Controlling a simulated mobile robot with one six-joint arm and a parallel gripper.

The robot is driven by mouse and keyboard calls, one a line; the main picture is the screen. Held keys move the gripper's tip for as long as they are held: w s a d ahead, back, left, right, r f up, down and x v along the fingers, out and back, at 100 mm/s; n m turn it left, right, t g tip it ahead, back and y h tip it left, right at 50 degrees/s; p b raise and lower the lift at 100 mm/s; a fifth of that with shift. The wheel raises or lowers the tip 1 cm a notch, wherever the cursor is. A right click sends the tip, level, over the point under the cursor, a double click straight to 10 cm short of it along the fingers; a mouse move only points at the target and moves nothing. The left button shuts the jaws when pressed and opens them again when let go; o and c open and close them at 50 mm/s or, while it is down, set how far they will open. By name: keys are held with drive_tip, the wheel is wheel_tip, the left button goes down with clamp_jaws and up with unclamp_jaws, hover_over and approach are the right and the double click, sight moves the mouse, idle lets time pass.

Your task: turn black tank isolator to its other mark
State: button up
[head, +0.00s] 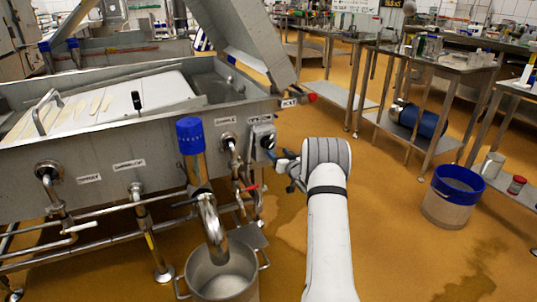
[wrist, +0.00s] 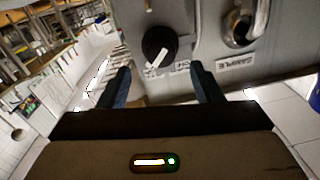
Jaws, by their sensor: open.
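The black tank isolator (wrist: 160,44) is a round knob with a white pointer line on a grey plate, near the top centre of the wrist view. Its pointer slants toward the lower left, near a small white label (wrist: 150,73). A second small label (wrist: 183,66) sits to the right of that. In the head view the isolator (head: 267,141) is on the tank's right end, just beyond my gripper (head: 283,168). My gripper (wrist: 160,72) is open and empty; its two blue fingers point toward the plate, short of the knob, with a gap between them.
A pipe fitting (wrist: 240,28) with a SAMPLE label (wrist: 236,61) is right of the knob. In the head view, a blue-capped pipe (head: 190,135) bends into a steel pot (head: 222,275). A blue-rimmed bucket (head: 455,195) stands on the floor at right.

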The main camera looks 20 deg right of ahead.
sight(271, 146)
drive_tip(key=shift+w+a+b, duration=0.2)
drive_tip(key=shift+w+b, duration=0.3)
drive_tip(key=shift+w, duration=1.4)
drive_tip(key=shift+w+a+b, duration=0.15)
drive_tip(key=shift+w+b, duration=0.35)
drive_tip(key=shift+w, duration=1.35)
drive_tip(key=shift+c, duration=0.5)
